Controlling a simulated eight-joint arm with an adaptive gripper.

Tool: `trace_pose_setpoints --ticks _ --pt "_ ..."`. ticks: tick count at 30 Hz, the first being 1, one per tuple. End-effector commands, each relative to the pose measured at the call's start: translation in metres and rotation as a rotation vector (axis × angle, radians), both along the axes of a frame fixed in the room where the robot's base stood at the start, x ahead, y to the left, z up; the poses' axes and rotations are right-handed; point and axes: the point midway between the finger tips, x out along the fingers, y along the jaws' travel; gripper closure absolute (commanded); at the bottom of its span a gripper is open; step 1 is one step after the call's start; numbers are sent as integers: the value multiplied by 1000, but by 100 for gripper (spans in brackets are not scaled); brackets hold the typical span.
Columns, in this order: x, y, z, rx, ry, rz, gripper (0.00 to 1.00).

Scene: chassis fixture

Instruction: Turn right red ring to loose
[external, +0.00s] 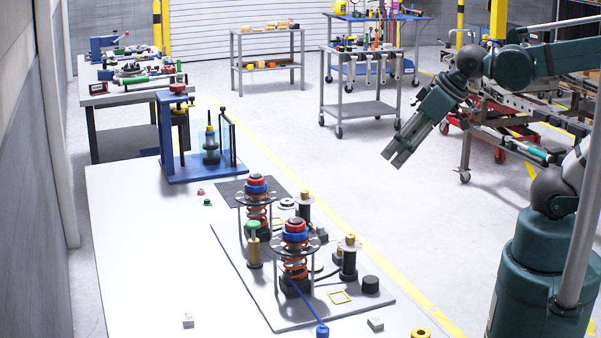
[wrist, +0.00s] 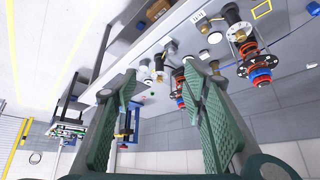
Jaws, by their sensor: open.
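Two upright spring assemblies with orange-red coils stand on the fixture plate. The right, nearer one has a red ring (external: 295,225) at its top with a blue ring (external: 295,236) under it. In the wrist view, both fingers (wrist: 165,82) are spread. One spring assembly (wrist: 261,77) shows at right; another is partly hidden by the right finger.
The plate (external: 250,290) also bears black posts, a green-capped post (external: 253,226) and a black knob (external: 370,284). A blue-handled tool (external: 322,330) lies at the front. A blue press stand (external: 205,168) stands behind.

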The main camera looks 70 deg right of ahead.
Motion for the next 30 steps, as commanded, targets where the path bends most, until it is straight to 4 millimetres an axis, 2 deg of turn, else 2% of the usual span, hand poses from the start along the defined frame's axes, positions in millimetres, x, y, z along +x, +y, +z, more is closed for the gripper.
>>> trace_pose_setpoints --ticks 15,30 --pt "60 11 41 102 110 -147 57" --pt "130 26 64 187 226 -315 57"
